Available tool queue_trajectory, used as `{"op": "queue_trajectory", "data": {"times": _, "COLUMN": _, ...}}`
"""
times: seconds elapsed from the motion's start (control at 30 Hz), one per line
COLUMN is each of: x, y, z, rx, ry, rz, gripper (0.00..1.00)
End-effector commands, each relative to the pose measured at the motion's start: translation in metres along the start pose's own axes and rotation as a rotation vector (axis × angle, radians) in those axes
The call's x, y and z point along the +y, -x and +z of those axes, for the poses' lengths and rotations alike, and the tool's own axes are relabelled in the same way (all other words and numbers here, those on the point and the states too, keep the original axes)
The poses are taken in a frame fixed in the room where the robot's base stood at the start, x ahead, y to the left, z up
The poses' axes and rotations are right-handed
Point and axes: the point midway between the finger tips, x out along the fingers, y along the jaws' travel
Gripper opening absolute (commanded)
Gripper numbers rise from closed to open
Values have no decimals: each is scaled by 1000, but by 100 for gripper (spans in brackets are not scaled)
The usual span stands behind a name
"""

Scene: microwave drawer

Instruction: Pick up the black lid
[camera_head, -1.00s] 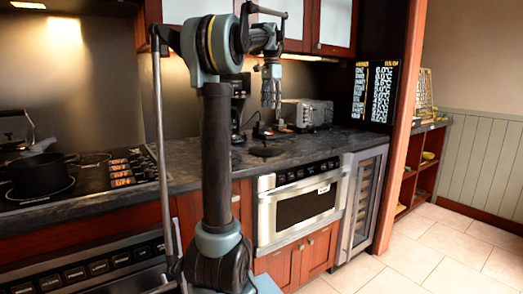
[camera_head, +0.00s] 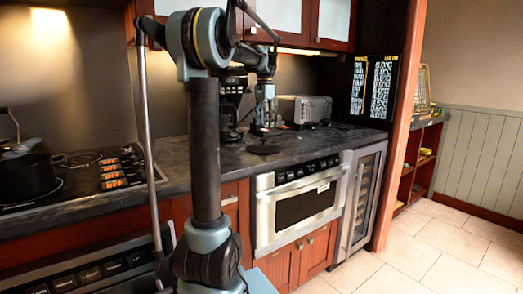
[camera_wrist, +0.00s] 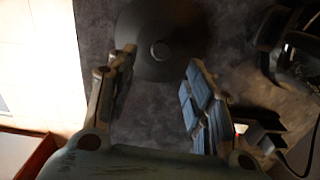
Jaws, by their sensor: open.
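The black lid (camera_wrist: 163,28) is a dark round disc with a small round knob at its centre. It lies on the dark stone counter, and in the head view it shows as a flat dark disc (camera_head: 263,149) below my gripper. In the wrist view my gripper (camera_wrist: 160,78) is open, with its two fingers apart and nothing between their tips except part of the lid's near edge. The fingertips appear on either side of the knob's near side. In the head view my gripper (camera_head: 264,131) points down just above the lid. I cannot tell whether the fingers touch it.
A coffee maker (camera_head: 231,100) stands behind the lid, and a toaster (camera_head: 305,109) stands to the right on the counter (camera_head: 345,137). A stove with a black pot (camera_head: 27,178) is at the left. The microwave drawer (camera_head: 300,206) sits below the counter.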

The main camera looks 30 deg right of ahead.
Motion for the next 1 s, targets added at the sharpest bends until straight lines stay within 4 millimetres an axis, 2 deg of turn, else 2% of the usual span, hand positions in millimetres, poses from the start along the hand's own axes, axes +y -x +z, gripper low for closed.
{"op": "queue_trajectory", "data": {"times": 0.1, "x": 0, "y": -13, "z": 0, "rx": 0, "ry": 0, "rz": 0, "gripper": 47}}
{"op": "queue_trajectory", "data": {"times": 0.33, "x": -1, "y": -26, "z": 1, "rx": 0, "ry": 0, "rz": 0, "gripper": 47}}
{"op": "queue_trajectory", "data": {"times": 0.63, "x": -3, "y": -64, "z": 4, "rx": 0, "ry": 0, "rz": 0, "gripper": 47}}
{"op": "queue_trajectory", "data": {"times": 0.97, "x": -3, "y": -70, "z": 4, "rx": 0, "ry": 0, "rz": 0, "gripper": 47}}
{"op": "queue_trajectory", "data": {"times": 1.0, "x": -3, "y": -70, "z": 4, "rx": 0, "ry": 0, "rz": 0, "gripper": 40}}
